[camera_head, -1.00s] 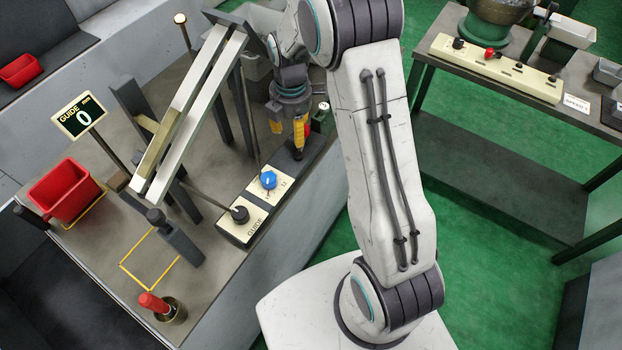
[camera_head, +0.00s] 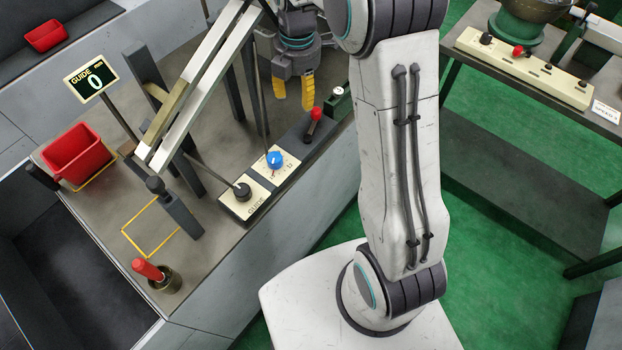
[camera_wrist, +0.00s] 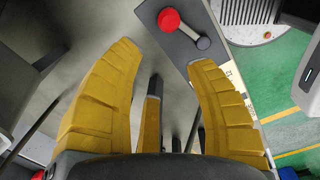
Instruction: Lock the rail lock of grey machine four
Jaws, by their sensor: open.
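The grey machine bench carries two pale sloping rails (camera_head: 205,85) on dark posts. A red-tipped lever (camera_head: 313,125) stands on the dark strip at the bench's right edge; it looks like the rail lock, but no label on it is legible. In the wrist view its red knob (camera_wrist: 168,19) and grey arm lie beyond my fingertips. My gripper (camera_head: 294,105) is open and empty, with yellow fingers apart, above the bench behind and left of the lever. The fingers (camera_wrist: 165,55) touch nothing that I can make out. No machine number shows.
A blue knob (camera_head: 275,160) and a black GUIDE knob (camera_head: 241,192) sit on cream plates nearer me. A GUIDE 0 sign (camera_head: 91,83), red bin (camera_head: 77,152) and red-handled tool in a cup (camera_head: 148,269) stand left. Green floor (camera_head: 480,290) lies right.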

